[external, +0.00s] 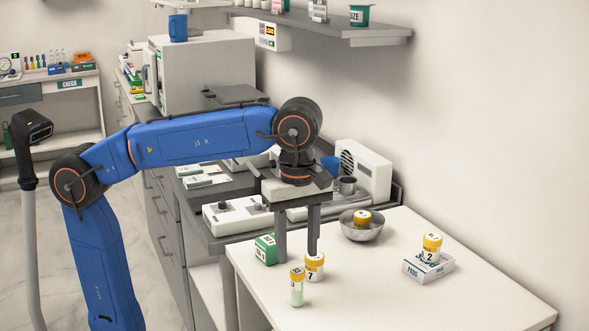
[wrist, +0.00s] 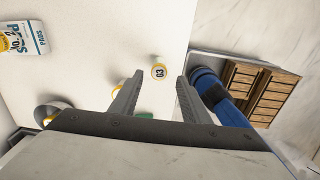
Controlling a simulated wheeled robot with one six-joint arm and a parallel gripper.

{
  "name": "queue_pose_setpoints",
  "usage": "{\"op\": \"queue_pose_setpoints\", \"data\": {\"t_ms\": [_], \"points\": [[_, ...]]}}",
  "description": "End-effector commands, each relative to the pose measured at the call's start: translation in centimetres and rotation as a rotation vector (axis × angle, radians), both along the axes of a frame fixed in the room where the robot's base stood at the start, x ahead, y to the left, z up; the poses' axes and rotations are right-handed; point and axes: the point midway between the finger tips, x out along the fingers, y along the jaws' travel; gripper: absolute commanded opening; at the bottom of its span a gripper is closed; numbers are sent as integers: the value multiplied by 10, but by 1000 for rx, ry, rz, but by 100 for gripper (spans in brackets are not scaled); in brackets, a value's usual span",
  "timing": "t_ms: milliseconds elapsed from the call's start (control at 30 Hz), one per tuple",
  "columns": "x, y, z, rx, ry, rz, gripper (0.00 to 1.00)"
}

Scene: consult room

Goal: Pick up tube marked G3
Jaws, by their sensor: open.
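A slim clear tube (external: 297,291) with a yellow cap and pale green contents stands upright on the white table (external: 400,290), near its front left. In the wrist view its yellow-rimmed cap, marked G3 (wrist: 159,72), shows between the fingertips. My gripper (external: 298,256) is open and empty, its fingers pointing down above and behind the tube in the external view. The gripper also shows in the wrist view (wrist: 160,77), with one finger on each side of the cap. I see no contact with the tube.
A yellow-capped jar marked 7 (external: 314,269) stands close beside the tube. A green box (external: 265,249) is at the left. A metal bowl (external: 352,231) holds a yellow-capped jar. The table's front right is clear.

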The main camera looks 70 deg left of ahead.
Motion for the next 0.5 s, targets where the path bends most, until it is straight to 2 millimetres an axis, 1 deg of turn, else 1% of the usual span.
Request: {"op": "queue_pose_setpoints", "data": {"t_ms": [33,100,200,300,500], "points": [[-1,1,-9,1,2,0,42],[-1,1,-22,1,1,0,42],[0,0,-36,1,1,0,42],[0,0,-46,0,1,0,42],[0,1,-56,1,1,0,42]]}}
